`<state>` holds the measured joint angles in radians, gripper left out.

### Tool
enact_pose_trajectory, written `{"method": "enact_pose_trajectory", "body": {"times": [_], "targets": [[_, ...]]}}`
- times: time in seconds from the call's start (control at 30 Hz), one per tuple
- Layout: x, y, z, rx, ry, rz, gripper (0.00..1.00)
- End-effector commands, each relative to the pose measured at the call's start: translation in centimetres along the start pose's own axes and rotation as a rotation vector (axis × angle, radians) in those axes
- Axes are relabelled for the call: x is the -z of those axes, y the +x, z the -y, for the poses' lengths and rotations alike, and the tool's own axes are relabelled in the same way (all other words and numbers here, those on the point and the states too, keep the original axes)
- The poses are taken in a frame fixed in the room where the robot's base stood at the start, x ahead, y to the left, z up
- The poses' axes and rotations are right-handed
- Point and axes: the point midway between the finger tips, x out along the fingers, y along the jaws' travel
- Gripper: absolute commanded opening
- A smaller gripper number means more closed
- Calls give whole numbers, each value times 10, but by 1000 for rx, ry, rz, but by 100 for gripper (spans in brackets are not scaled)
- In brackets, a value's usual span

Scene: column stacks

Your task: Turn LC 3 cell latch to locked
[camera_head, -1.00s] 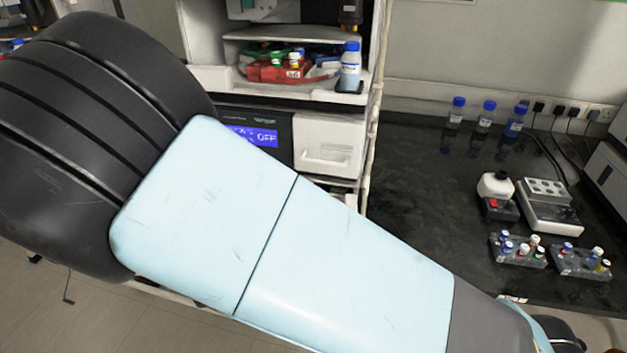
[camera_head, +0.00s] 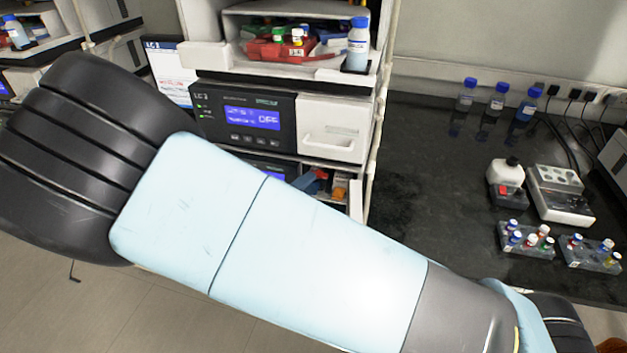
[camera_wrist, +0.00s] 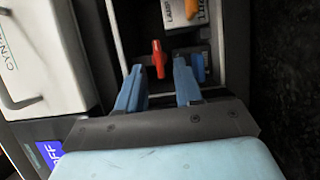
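The LC 3 unit (camera_head: 245,117) stands under a shelf in the head view, its blue screen reading OFF. Below it is an open compartment with a red part (camera_head: 314,181) and an orange part (camera_head: 340,191), partly hidden by my arm. In the wrist view my gripper (camera_wrist: 158,64) is open, with two blue fingers apart. A red lever (camera_wrist: 158,58) shows between the fingertips, with a gap on both sides. A blue lever (camera_wrist: 197,68) is just right of the right finger. An orange knob (camera_wrist: 191,9) is farther in, by a label. I cannot tell which is the cell latch.
The compartment's walls close around my gripper. A white drawer front (camera_head: 332,128) is above it. A bottle (camera_head: 357,45) and red tray (camera_head: 285,47) sit on the shelf above. The black bench (camera_head: 420,180) at right holds bottles, vial racks and a small device.

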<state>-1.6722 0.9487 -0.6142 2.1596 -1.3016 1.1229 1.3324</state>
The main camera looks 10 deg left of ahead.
Motion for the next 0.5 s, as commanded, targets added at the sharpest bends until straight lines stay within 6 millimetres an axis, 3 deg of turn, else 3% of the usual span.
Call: {"method": "enact_pose_trajectory", "body": {"times": [0.2,0.5], "targets": [[0,22,0,0,0,0,35],[1,28,0,-1,0,-1,35]]}}
